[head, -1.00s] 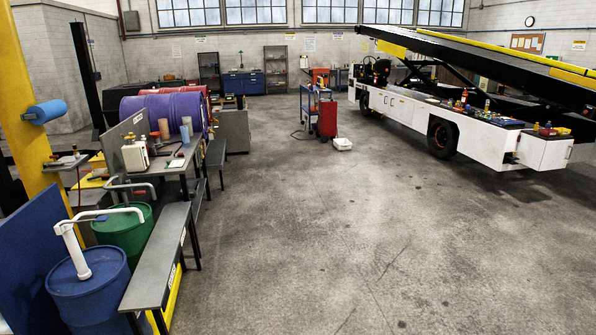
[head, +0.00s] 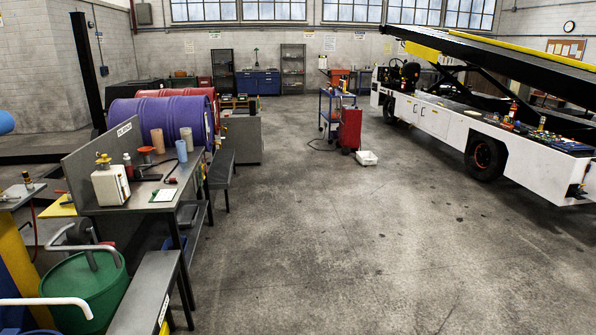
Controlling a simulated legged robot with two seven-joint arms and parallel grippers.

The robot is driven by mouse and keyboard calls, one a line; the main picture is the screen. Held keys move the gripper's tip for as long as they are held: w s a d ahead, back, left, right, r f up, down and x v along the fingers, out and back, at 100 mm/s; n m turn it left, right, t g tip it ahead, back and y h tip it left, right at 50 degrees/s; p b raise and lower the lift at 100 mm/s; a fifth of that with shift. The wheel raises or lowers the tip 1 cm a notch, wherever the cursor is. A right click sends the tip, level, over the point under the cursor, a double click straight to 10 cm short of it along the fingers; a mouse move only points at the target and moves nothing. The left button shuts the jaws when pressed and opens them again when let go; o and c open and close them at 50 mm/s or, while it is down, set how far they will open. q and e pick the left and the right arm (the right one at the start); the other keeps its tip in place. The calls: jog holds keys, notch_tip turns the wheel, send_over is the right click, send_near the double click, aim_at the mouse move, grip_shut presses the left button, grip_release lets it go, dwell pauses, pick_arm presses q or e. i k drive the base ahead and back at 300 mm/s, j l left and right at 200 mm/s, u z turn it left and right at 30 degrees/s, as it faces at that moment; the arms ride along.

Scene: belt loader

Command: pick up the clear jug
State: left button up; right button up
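I cannot make out a clear jug for certain. On the grey workbench (head: 130,205) at the left stands a squarish cream-white container (head: 111,184) with a yellowish top; it looks opaque. Near it are a dark red bottle (head: 128,165), an orange-brown funnel-like piece (head: 146,154), a tan cylinder (head: 157,141), a blue cylinder (head: 181,151) and a beige cylinder (head: 187,139). A pale sheet (head: 163,195) lies near the bench's front edge. Neither of my grippers is in view.
Purple drums (head: 155,112) lie behind the workbench. A red cart (head: 349,130) and the white belt loader (head: 440,120) stand farther right. The middle floor is open.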

aim_at(185, 133)
jog(key=i+u, duration=0.1)
jog(key=i, duration=0.6)
jog(key=i+u, duration=0.1)
jog(key=i, duration=0.55)
jog(key=i+l+u, duration=0.1)
jog(key=i, duration=0.6)
jog(key=i+l+u, duration=0.1)
jog(key=i, duration=1.2)
jog(key=i+u, duration=0.15)
jog(key=i, duration=0.55)
jog(key=i+l, duration=0.15)
jog(key=i, duration=0.5)
jog(key=i+l+u, duration=0.15)
jog(key=i, duration=0.55)
